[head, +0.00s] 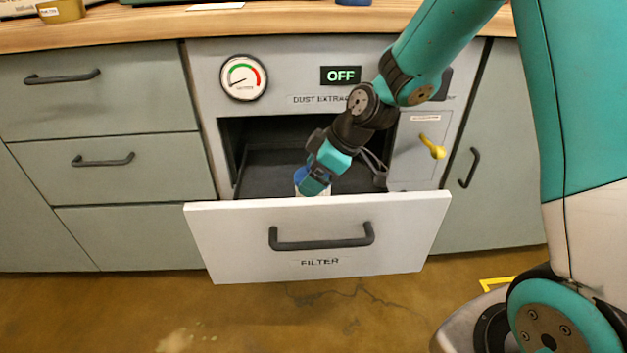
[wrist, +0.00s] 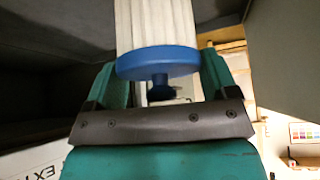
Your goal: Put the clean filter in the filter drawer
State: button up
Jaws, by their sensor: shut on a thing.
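The filter drawer (head: 318,262), labelled FILTER, is pulled open below the dust extractor panel. My gripper (head: 314,180) is low over the open drawer, just behind its front panel. In the wrist view, my gripper (wrist: 160,88) is shut on the filter (wrist: 155,20), a white pleated body with a blue end cap and a blue knob between the fingers. In the head view only a little of the filter (head: 299,175) shows, blue and white beside the fingers. The drawer front hides its lower end, so I cannot tell whether it touches the drawer floor.
A gauge (head: 243,77) and a display (head: 341,75) reading OFF are on the panel above the opening. A yellow lever (head: 433,147) sticks out at the right. The wooden worktop (head: 290,24) overhangs above. Closed drawers (head: 105,160) stand at the left.

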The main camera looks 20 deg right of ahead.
jog(key=shift+f, duration=0.35)
jog(key=o, duration=1.2)
jog(key=shift+d+r+p, duration=0.15)
jog(key=shift+r+p, duration=0.15)
jog(key=shift+r, duration=0.2)
jog(key=p+v, duration=0.4)
jog(key=v, duration=0.7)
jog(key=s+a+r, duration=0.1)
jog(key=s+a, duration=0.1)
jog(key=s, duration=0.1)
jog(key=s+a+r+m+g, duration=0.1)
jog(key=s+a+r, duration=0.1)
jog(key=s+a, duration=0.1)
jog(key=s+a+r+g, duration=0.1)
jog(key=s+a+r, duration=0.1)
jog(key=s+a, duration=0.1)
jog(key=shift+s+r+m, duration=0.1)
jog(key=shift+s+m, duration=0.3)
jog(key=shift+s, duration=0.15)
jog(key=s+a+r+m+g+h, duration=0.1)
jog(key=s+a+r+m, duration=0.1)
jog(key=s, duration=0.9)
jog(key=shift+s+a+m, duration=0.15)
jog(key=shift+a+m, duration=0.15)
jog(key=shift+m, duration=0.1)
